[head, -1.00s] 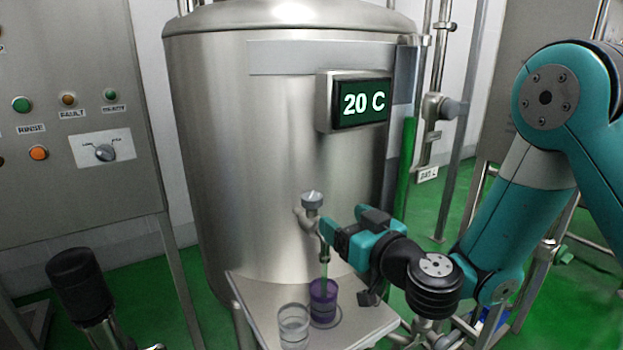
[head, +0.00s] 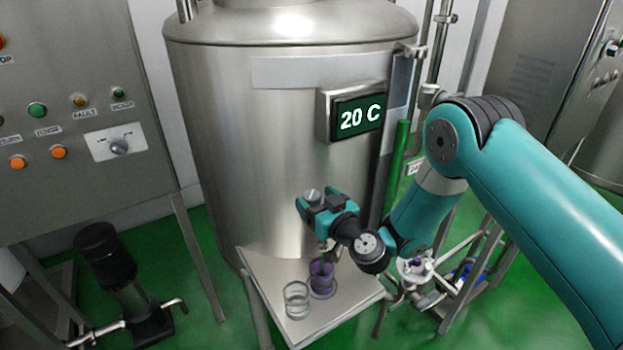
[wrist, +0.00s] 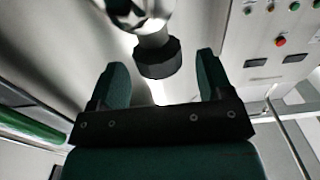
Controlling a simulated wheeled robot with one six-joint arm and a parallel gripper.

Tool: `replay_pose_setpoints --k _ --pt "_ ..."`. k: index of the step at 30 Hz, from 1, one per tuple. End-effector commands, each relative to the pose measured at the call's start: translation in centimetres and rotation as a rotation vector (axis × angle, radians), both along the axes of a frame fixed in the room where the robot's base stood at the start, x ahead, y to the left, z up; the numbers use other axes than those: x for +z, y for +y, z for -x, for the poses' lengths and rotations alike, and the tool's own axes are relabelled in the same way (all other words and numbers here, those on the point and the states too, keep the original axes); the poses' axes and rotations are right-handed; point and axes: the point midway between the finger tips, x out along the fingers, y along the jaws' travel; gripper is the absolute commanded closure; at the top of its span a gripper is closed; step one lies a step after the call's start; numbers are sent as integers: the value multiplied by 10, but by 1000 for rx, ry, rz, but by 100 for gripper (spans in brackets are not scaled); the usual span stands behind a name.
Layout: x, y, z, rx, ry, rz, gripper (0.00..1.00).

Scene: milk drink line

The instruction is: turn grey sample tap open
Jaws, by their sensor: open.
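The grey sample tap's round knob (head: 312,193) sits on the front of the steel tank (head: 270,130). In the wrist view the knob (wrist: 158,60) is a dark, faceted cap on a shiny stem and lies between the tips of my open fingers. A gap shows on both sides of it. My gripper (head: 313,204) is at the tap in the head view and hides most of the tap's body and spout. Both teal fingers of my gripper (wrist: 161,68) show in the wrist view, spread apart with nothing clamped.
Below the tap, a purple cup (head: 321,278) and a clear cup (head: 296,301) stand on a metal shelf (head: 345,307). A control panel (head: 60,195) stands at the left. A display (head: 358,118) reading 20 C sticks out from the tank above.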

Motion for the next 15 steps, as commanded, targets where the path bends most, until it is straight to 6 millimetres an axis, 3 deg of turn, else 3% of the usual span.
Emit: replay_pose_setpoints --k 15 --pt "0 14 -20 0 0 -1 27"
